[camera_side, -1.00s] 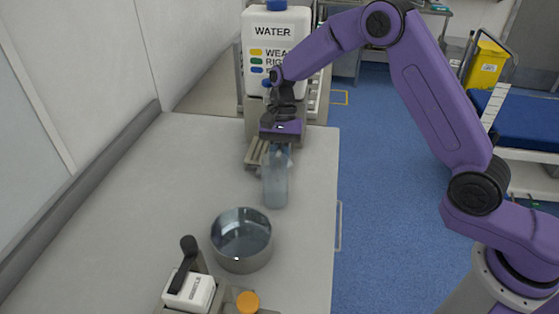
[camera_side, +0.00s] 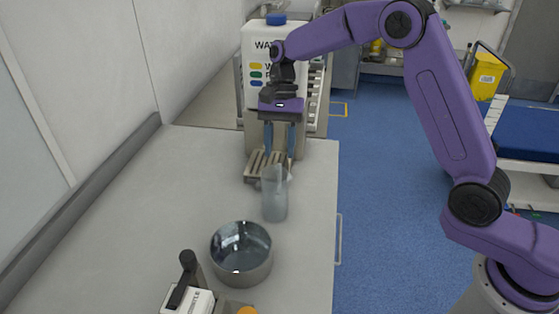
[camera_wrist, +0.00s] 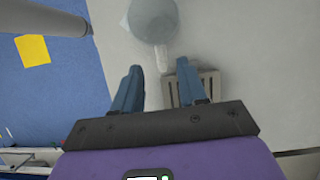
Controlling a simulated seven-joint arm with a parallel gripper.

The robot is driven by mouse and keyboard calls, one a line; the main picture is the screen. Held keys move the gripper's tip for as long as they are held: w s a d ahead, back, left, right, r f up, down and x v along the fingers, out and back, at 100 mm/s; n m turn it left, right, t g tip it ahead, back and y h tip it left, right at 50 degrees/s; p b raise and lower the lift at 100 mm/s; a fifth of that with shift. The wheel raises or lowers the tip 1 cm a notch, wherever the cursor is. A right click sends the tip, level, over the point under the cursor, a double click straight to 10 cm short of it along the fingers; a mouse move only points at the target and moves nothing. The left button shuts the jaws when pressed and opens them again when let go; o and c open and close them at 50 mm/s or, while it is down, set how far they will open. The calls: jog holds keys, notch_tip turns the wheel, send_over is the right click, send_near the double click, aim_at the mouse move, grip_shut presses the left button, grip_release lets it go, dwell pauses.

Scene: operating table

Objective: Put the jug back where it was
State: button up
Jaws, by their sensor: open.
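The jug (camera_side: 274,198) is a translucent grey-blue vessel standing upright on the table, between the slatted drip tray and the metal bowl. In the wrist view the jug (camera_wrist: 153,20) shows from above at the top edge, its handle pointing toward my fingers. My gripper (camera_side: 279,155) is above the drip tray and higher than the jug. Its blue fingers are apart with nothing between them, and it does not touch the jug. The gripper (camera_wrist: 158,72) also shows open and empty in the wrist view.
The water dispenser (camera_side: 262,50) stands behind, with its slatted drip tray (camera_side: 256,166) in front, partly behind the jug. A metal bowl (camera_side: 241,268) sits nearer the camera. A white labelled device (camera_side: 188,302) with a black lever is at the front. The table's left side is clear.

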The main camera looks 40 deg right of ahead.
jog(key=shift+r, duration=1)
jog(key=shift+s+a+r+n, duration=0.2)
jog(key=shift+s+n, duration=0.1)
jog(key=shift+s, duration=0.15)
jog(key=s+d+n+t, duration=0.1)
jog(key=s+d+n, duration=0.3)
jog(key=s+n, duration=0.3)
jog(key=s+d+n+t+h, duration=0.1)
jog(key=s+d+n, duration=0.3)
jog(key=s, duration=1)
jog(key=s+d+n+t+h, duration=0.1)
jog(key=s+d+n, duration=0.3)
jog(key=s+n, duration=0.5)
jog(key=shift+s+d+f+n+t, duration=0.3)
jog(key=shift+s+d+f+n, duration=0.1)
jog(key=shift+s, duration=0.85)
